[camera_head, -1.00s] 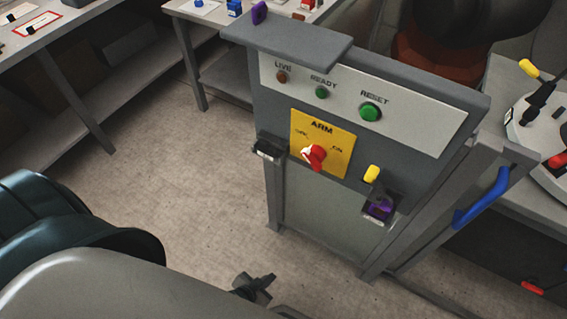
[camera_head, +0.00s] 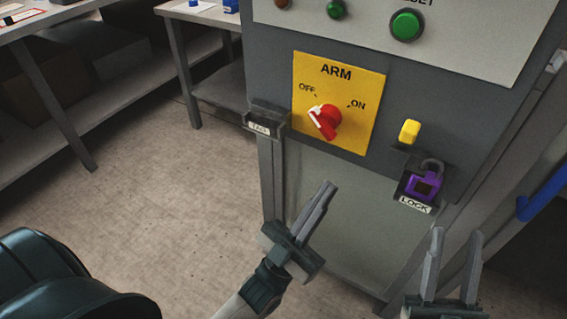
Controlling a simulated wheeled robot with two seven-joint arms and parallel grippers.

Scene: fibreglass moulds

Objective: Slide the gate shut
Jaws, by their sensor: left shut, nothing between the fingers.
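A blue handle (camera_head: 544,194) shows at the right edge, beside the grey frame members (camera_head: 505,155) to the right of the control cabinet; most of the gate it may belong to is out of view, so I cannot tell how far it is open. My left gripper (camera_head: 325,192) is shut and empty in front of the cabinet's lower panel. My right gripper (camera_head: 456,236) is open and empty at the lower right, below the padlock and to the left of the blue handle. Neither gripper appears to touch the handle.
The grey cabinet carries a yellow ARM plate (camera_head: 360,110) with a red switch (camera_head: 325,121), a green button (camera_head: 406,25) and a yellow knob (camera_head: 409,131). A purple padlock (camera_head: 423,186) sits in a LOCK holder. Benches stand at left; floor between is clear.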

